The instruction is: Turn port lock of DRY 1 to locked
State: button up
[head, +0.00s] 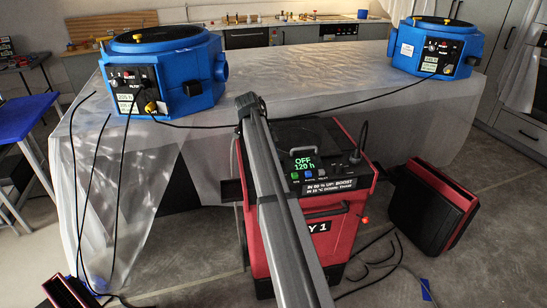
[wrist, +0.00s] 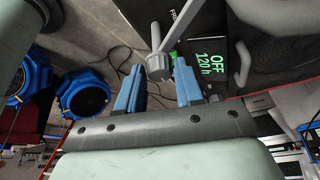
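The DRY 1 unit (head: 330,238) is a red and black machine in front of the covered table. Its green display (head: 304,163) reads "OFF 120 h", and the display also shows in the wrist view (wrist: 209,60). In the wrist view a grey lever with a round knob (wrist: 159,70) stands out from the machine; I cannot read a label showing it is the port lock. My gripper (wrist: 159,65) has its two blue fingers apart, one on each side of the knob. I cannot tell whether they touch it. In the head view my arm hides part of the machine's left side.
Two blue fan units, left (head: 165,72) and right (head: 435,47), stand on the covered table (head: 290,70). A grey handle (wrist: 242,62) rises beside the display in the wrist view. A red and black case (head: 433,207) leans at right. Cables lie on the floor.

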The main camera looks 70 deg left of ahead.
jog(key=o, duration=0.3)
jog(key=v, duration=1.3)
jog(key=shift+s+r, duration=0.2)
jog(key=shift+r, duration=0.15)
